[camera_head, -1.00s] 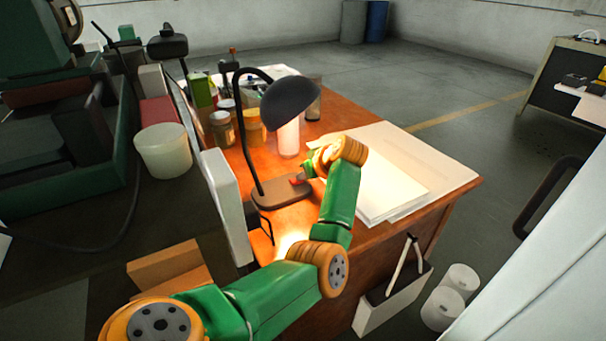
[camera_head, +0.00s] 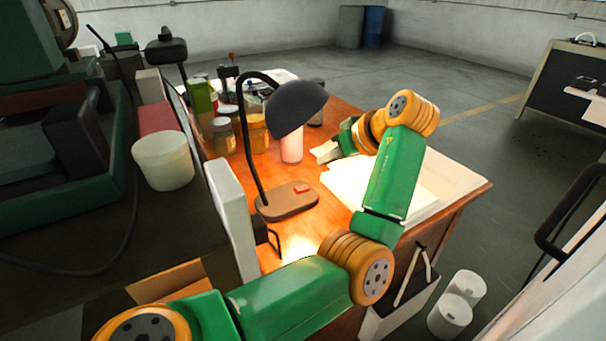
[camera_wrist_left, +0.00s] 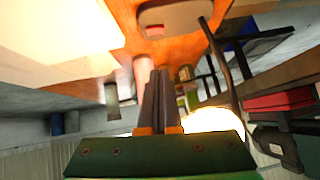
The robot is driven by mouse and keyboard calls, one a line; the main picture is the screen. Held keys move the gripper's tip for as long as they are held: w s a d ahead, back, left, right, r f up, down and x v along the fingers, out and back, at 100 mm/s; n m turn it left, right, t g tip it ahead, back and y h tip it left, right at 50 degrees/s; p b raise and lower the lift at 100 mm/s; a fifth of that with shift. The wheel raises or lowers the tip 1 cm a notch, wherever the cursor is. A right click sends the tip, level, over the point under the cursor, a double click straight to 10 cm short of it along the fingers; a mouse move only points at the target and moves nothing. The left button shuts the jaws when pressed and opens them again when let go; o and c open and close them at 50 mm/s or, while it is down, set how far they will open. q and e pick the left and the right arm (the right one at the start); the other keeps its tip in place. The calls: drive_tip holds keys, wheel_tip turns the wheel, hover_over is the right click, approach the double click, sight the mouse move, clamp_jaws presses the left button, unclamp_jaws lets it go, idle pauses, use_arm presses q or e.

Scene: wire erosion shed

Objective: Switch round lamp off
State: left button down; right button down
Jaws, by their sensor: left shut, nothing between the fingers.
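The desk lamp has a dark round shade (camera_head: 296,108), a bent black stem and a brown base (camera_head: 287,203) on the wooden desk. A red switch (camera_head: 302,189) sits on the base. In the left wrist view the base (camera_wrist_left: 182,22) is at the top and the shade's inside (camera_wrist_left: 214,121) glows bright, so the lamp looks lit. My left gripper (camera_head: 322,152) is shut and empty, above the desk beyond the switch and apart from it. Its fingers also show shut in the left wrist view (camera_wrist_left: 158,75). My right gripper is out of view.
White papers (camera_head: 430,180) lie on the desk's right side. Several jars and a pale cylinder (camera_head: 291,148) stand behind the lamp. A white panel (camera_head: 232,215) stands left of the base, with a white tub (camera_head: 163,160) beyond it.

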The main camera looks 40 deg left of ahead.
use_arm(q)
drive_tip(key=a, duration=0.1)
hover_over(302, 188)
drive_tip(key=d, duration=0.2)
drive_tip(key=f, duration=0.6)
drive_tip(key=shift+s+a+f, duration=0.1)
drive_tip(key=shift+s+a, duration=0.05)
drive_tip(key=shift+s, duration=0.1)
drive_tip(key=shift+s+a+f, duration=0.1)
drive_tip(key=shift+f, duration=0.95)
drive_tip(key=shift+s+a+f, duration=0.1)
drive_tip(key=shift+f, duration=0.95)
